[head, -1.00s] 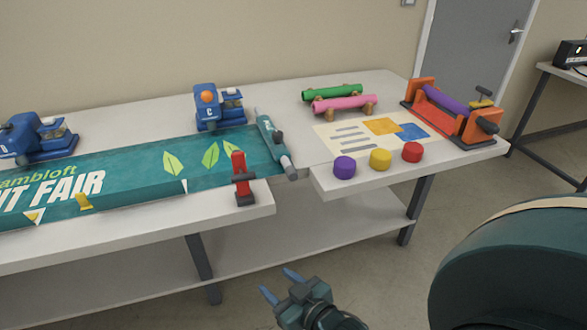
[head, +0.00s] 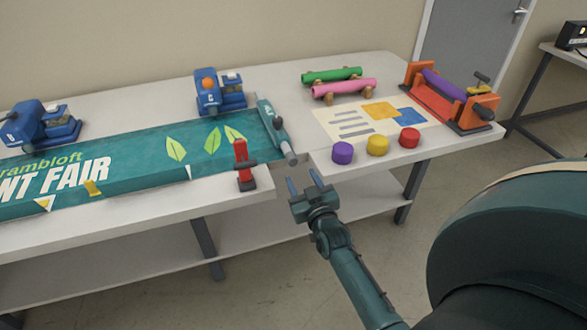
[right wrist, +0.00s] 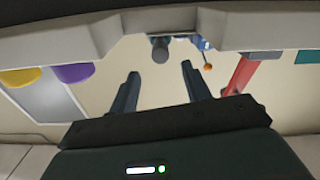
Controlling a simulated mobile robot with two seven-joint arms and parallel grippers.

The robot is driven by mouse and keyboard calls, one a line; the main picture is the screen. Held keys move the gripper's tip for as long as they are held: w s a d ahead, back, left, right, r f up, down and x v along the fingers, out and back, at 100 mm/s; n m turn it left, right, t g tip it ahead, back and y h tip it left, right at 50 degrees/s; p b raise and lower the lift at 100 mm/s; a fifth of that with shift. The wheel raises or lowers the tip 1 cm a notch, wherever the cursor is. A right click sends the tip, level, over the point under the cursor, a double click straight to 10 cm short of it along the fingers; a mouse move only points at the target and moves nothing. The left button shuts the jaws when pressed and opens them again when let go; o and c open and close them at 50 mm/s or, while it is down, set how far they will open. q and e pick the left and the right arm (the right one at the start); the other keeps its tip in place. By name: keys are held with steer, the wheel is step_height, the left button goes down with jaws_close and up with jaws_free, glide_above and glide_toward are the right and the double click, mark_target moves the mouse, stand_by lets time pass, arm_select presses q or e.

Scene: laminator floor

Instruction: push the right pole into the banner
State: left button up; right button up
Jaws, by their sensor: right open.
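The teal banner (head: 205,172) lies along the left table, its right end at a teal fitting (head: 267,117). A grey right pole (head: 286,148) sticks out of that fitting toward the table's front edge. Its round end (right wrist: 160,54) shows in the right wrist view, beyond and between my finger tips. My right gripper (head: 304,182) is open and empty, just in front of the gap between the tables, apart from the pole. It also shows in the right wrist view (right wrist: 160,72). How far the pole sits inside the banner is hidden. My left gripper is not in view.
A red clamp (head: 242,160) stands at the banner's front edge, left of the pole. Purple (head: 342,152), yellow (head: 377,145) and red (head: 409,137) caps stand on the right table. A blue device (head: 219,95) stands behind the banner.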

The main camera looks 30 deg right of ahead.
mark_target(294, 163)
steer(key=b+x, duration=0.3)
steer(key=x, duration=0.3)
steer(key=shift+w+f, duration=0.15)
steer(key=shift+f, duration=0.05)
steer(key=shift+w+d+r+b, duration=0.2)
steer(key=shift+w+b, duration=0.15)
steer(key=shift+w, duration=0.25)
steer(key=shift+c, duration=0.3)
jaws_close()
